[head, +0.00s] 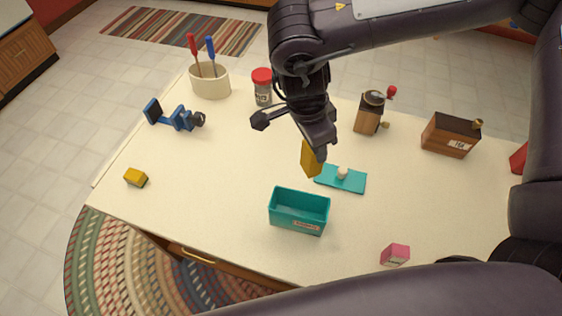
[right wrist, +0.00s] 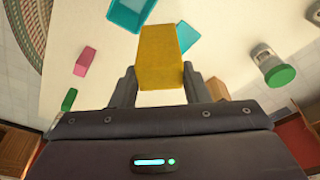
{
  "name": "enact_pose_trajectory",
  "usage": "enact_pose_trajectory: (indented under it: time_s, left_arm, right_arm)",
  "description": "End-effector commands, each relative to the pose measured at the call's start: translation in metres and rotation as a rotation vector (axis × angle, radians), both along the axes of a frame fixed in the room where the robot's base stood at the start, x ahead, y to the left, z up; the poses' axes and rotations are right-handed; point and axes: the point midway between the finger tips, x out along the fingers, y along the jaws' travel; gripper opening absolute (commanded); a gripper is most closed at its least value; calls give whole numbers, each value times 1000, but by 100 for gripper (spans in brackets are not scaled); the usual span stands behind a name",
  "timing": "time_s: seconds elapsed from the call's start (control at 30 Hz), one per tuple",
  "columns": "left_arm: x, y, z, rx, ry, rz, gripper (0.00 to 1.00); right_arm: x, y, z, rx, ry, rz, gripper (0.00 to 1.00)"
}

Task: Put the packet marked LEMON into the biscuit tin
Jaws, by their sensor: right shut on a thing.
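My right gripper (head: 315,146) is shut on a yellow packet (head: 311,160) and holds it above the table, behind the biscuit tin. In the right wrist view the yellow packet (right wrist: 165,55) sits between the two fingers (right wrist: 158,88). No lettering is readable on it. The open teal tin (head: 284,212) stands in front, with a small label on its near side; part of it also shows in the right wrist view (right wrist: 130,14). Its flat teal lid (head: 353,186) with a pale knob lies just behind it. My left gripper is not in view.
Another yellow block (head: 136,177) lies at the left and a pink packet (head: 395,254) at the front right. A blue clamp-like tool (head: 180,118), a utensil pot (head: 210,82), a red-lidded jar (head: 262,88), a grinder (head: 370,115) and a wooden box (head: 449,136) stand farther back.

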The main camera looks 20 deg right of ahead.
Motion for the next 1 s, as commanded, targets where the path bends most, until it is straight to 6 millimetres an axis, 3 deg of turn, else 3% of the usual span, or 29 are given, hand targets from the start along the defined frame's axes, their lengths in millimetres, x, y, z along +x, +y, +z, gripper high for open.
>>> enact_pose_trajectory:
  time_s: [0.23, 0.8, 1.0]
  left_arm:
    - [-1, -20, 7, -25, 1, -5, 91]
    - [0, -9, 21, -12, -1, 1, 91]
    - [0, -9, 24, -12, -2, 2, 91]
  right_arm:
    - [-4, 17, -11, 0, 4, -512, 34]
    - [-16, 45, -36, -4, 3, -1701, 34]
    - [-20, 52, -43, -4, -2, -2035, 34]
